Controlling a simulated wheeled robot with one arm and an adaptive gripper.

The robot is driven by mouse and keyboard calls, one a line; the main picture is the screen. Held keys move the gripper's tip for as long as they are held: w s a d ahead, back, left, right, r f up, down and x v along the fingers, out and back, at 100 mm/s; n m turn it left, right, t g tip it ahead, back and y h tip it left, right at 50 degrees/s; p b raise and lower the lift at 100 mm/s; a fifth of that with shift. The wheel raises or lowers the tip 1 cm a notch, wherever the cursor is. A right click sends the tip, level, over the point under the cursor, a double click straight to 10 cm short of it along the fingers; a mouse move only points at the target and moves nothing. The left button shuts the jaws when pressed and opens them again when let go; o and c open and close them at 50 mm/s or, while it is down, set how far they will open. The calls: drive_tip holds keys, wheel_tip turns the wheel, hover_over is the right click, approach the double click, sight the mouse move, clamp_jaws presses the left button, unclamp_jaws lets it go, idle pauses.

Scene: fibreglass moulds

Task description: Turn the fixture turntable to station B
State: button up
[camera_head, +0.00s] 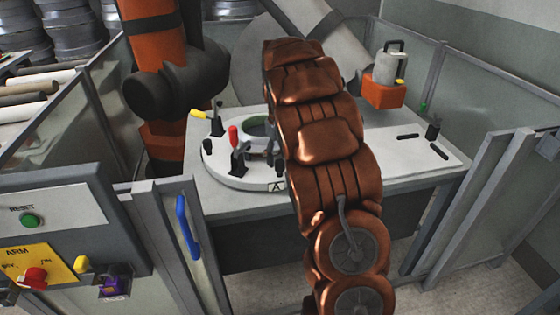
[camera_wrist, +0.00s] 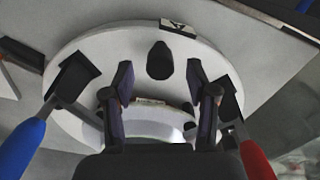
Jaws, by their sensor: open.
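The fixture turntable (camera_head: 222,172) is a white disc on a grey table, partly hidden behind my copper-coloured arm. Its "A" label (camera_head: 277,186) is at the front edge; the label (camera_wrist: 178,27) is at the top of the wrist view. My gripper (camera_wrist: 160,66) is open over the disc (camera_wrist: 100,48), hidden in the head view. A black upright peg (camera_wrist: 160,58) shows between the fingertips, with gaps on both sides; its depth relative to them is unclear. A red-handled clamp (camera_head: 234,150) stands on the disc. No "B" mark is visible.
A blue clamp handle (camera_wrist: 22,148) and a red one (camera_wrist: 256,160) flank my gripper. An orange robot arm (camera_head: 160,60) stands behind at left. Fence panels (camera_head: 495,195) and a control panel (camera_head: 50,220) stand in front.

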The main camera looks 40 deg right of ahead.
drive_tip(key=shift+f, duration=1.2)
drive_tip(key=shift+c, duration=0.2)
clamp_jaws()
